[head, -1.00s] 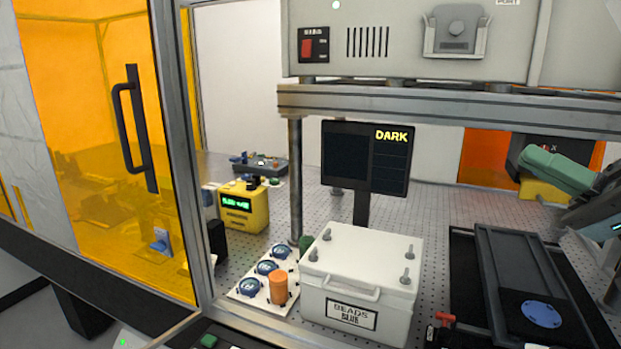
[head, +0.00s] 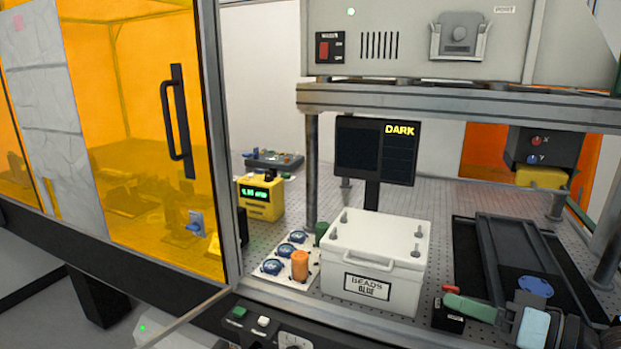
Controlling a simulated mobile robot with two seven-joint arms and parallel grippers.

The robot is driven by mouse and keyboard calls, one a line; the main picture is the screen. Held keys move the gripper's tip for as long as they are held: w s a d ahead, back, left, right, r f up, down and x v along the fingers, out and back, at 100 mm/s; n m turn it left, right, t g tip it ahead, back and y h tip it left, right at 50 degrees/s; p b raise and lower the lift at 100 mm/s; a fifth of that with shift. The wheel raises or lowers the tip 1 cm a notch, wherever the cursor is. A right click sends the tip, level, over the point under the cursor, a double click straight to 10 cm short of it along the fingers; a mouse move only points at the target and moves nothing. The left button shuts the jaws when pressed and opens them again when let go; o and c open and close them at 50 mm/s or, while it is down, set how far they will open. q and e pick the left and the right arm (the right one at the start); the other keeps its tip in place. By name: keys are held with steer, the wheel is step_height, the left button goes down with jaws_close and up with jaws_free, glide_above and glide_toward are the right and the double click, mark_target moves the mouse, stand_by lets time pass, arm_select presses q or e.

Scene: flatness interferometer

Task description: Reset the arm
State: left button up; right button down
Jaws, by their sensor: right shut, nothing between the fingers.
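My right gripper (head: 455,300) is at the lower right of the head view, with green fingers pointing left and a pale blue and dark grey wrist behind them. It is shut and empty. It shows in front of a small black box with a red knob (head: 450,289) and the near edge of the dark tray (head: 500,245). I cannot tell whether it touches either one. My left gripper is out of view.
A white lidded box labelled BEADS BLUE (head: 375,265) stands left of the tray. A blue disc (head: 536,287) lies on the tray. A metal post (head: 608,245) rises at right. An orange enclosure door (head: 150,150) stands at left.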

steer(key=s+a+f+g+h, duration=0.1)
steer(key=s+f+g+h, duration=0.2)
steer(key=f, duration=0.8)
steer(key=s+a+f+g+h, duration=0.1)
steer(key=s+f+h, duration=0.2)
steer(key=s+f, duration=0.5)
steer(key=s+d+f+g+h, duration=0.2)
steer(key=s+f+g+h, duration=0.4)
steer(key=s+f, duration=1)
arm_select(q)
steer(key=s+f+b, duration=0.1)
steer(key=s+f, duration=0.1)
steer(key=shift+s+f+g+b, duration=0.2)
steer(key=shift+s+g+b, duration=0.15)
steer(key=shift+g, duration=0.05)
arm_select(e)
step_height(320, 180, down, 11)
steer(key=w+a+t+y, duration=0.2)
steer(key=w+t, duration=0.1)
steer(key=t, duration=0.4)
steer(key=shift+a+r+n, duration=0.15)
steer(key=shift+a+n, duration=0.1)
steer(key=shift+n, duration=0.05)
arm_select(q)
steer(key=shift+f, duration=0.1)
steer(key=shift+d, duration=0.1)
